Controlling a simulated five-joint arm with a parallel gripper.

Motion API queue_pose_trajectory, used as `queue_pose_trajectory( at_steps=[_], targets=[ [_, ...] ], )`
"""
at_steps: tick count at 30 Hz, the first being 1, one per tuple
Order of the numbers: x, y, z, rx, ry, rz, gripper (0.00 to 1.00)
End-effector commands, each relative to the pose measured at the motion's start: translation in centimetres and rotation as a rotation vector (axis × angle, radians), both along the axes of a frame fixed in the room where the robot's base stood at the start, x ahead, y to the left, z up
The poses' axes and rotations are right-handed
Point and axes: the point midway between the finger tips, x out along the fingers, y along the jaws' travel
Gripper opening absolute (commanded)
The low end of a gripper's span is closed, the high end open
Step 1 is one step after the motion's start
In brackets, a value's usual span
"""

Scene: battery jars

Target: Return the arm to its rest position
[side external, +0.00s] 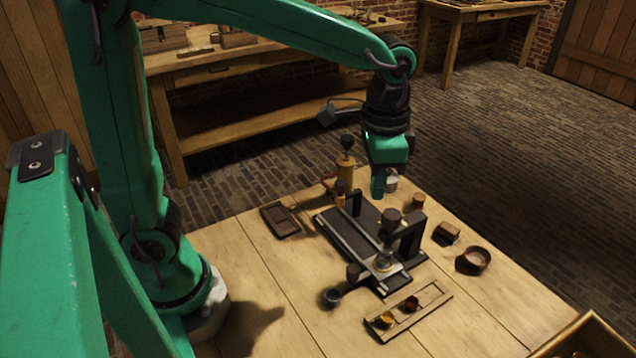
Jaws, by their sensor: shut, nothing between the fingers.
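My arm is green and stretches over the wooden table from the left. My gripper (378,188) points down above the far part of the table. Its fingers are together with nothing seen between them. A small pale grey item (391,183) shows just right of the fingertips; I cannot tell whether it is close to them or behind. A black fixture with rails and a dark-knobbed upright (340,236) stands mid-table, below and nearer than the gripper.
A yellow cylinder with a black knob (346,172) stands left of the gripper. A wooden holder (436,297) bears yellow and red pieces. A dark tray (281,220), a block (446,233) and a round bowl (473,260) lie around the fixture. An open box (590,340) is lower right.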

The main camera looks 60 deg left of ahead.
Motion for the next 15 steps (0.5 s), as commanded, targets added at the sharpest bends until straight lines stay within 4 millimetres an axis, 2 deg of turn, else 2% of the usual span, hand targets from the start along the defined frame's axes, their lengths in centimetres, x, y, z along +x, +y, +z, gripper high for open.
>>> queue_pose_trajectory(
  at_steps=[8, 15],
  targets=[
    [-1.8, 2.7, 1.6, -0.026, -0.079, 0.087, 0.00],
    [-4.5, 5.8, 2.9, -0.059, -0.185, 0.205, 0.00]
  ],
)
